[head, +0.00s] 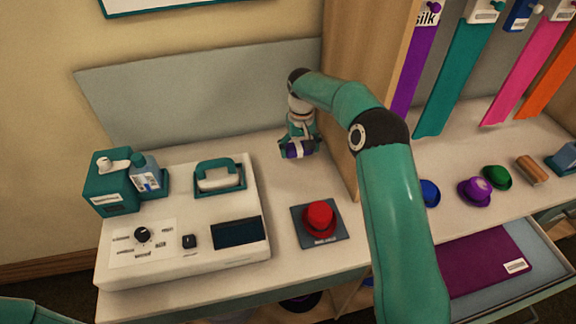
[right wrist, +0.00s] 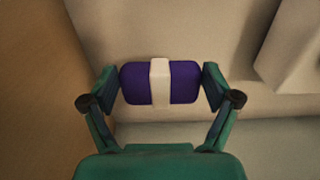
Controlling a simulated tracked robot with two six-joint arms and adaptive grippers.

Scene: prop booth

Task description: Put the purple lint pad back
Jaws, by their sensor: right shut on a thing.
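The purple lint pad (right wrist: 184,82) has a pale band around its middle. My right gripper (right wrist: 160,84) is shut on it, one finger at each end, in the right wrist view. In the head view the right gripper (head: 299,146) holds the pad (head: 292,151) over the back of the counter, left of the wooden partition. I cannot tell whether the pad touches the counter. Only a bit of my left arm shows at the lower left corner of the head view; its gripper is out of view.
A white steamer console (head: 190,265) stands left. A red hat (head: 319,217) sits on a dark mat. The wooden partition (head: 352,90) is close on the right. Beyond it are small hats, a brown brush (head: 530,170), hanging ribbons and an open drawer with a purple folder (head: 487,262).

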